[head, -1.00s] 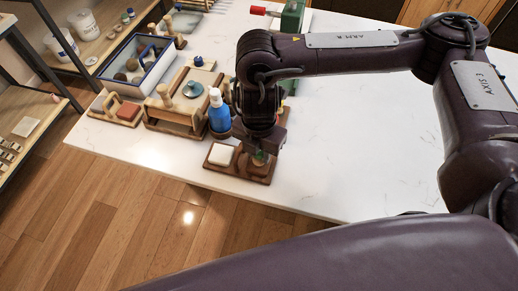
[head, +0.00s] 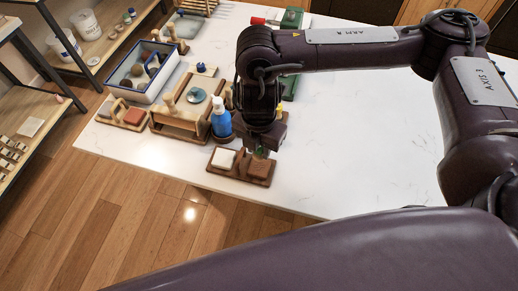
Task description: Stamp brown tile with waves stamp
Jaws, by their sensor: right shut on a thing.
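The brown tile (head: 258,168) lies in the right part of a small wooden tray (head: 233,176), beside a white tile (head: 224,158). My right gripper (head: 262,148) points down just over the far side of the brown tile. It is shut on a small stamp (head: 261,153) with a green part, mostly hidden by the fingers. Whether that stamp carries waves cannot be read, and any mark on the brown tile is too small to tell. The stamp looks close above the tile; the exact gap is unclear. My left gripper is not in view.
A blue bottle (head: 221,121) stands close behind the tray. A wooden stand (head: 181,112), a blue-rimmed box (head: 140,69) and a small tool holder (head: 127,116) are further left. A green item (head: 291,20) stands at the back. The white table (head: 360,150) is clear to the right.

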